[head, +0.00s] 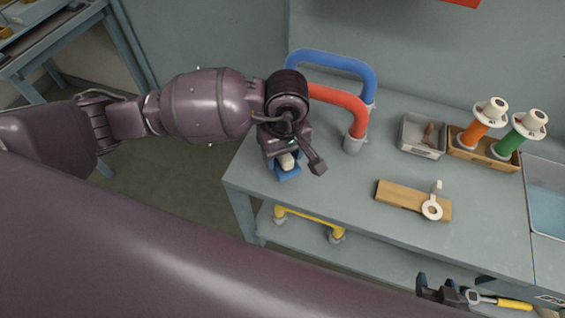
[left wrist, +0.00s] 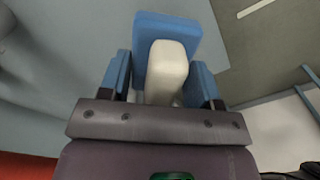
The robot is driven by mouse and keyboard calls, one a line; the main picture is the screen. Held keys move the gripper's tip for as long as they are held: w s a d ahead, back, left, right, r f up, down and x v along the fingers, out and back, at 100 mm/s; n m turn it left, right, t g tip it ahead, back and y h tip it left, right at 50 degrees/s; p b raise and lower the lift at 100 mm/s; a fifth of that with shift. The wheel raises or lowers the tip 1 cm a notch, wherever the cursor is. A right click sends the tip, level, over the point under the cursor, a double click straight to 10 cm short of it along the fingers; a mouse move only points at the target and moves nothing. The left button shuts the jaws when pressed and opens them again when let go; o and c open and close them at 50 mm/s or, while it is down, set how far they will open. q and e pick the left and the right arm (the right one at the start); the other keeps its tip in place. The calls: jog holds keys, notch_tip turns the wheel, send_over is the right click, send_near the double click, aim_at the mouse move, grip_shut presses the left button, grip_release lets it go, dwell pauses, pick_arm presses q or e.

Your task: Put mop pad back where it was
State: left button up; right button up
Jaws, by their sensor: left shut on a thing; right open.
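My left gripper (head: 284,163) is shut on the cream block of what looks like the mop pad, a blue slab (head: 289,175) with a cream block on it. In the left wrist view the blue slab (left wrist: 168,32) lies beyond the blue fingers, and the cream block (left wrist: 166,72) sits between them. The pad is over the left front part of the grey table; I cannot tell whether it touches the top. My right gripper (head: 441,290) is open at the bottom right, and part of it is hidden.
Red (head: 345,98) and blue (head: 335,66) bent pipes stand behind the left gripper on the table (head: 330,195). A wooden board (head: 396,194), a grey bin (head: 409,132) and a wooden tray (head: 463,150) are further right. A yellow-handled tool (head: 513,303) is beside the right gripper.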

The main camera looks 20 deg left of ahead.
aim_at(283, 165)
pick_arm(q)
jog(key=shift+f, duration=2.05)
jog(key=shift+f, duration=0.2)
jog(key=o, duration=1.1)
jog(key=shift+r, duration=0.15)
jog(key=r, duration=1.2)
jog(key=shift+w+d, duration=0.1)
jog(key=shift+d, duration=0.1)
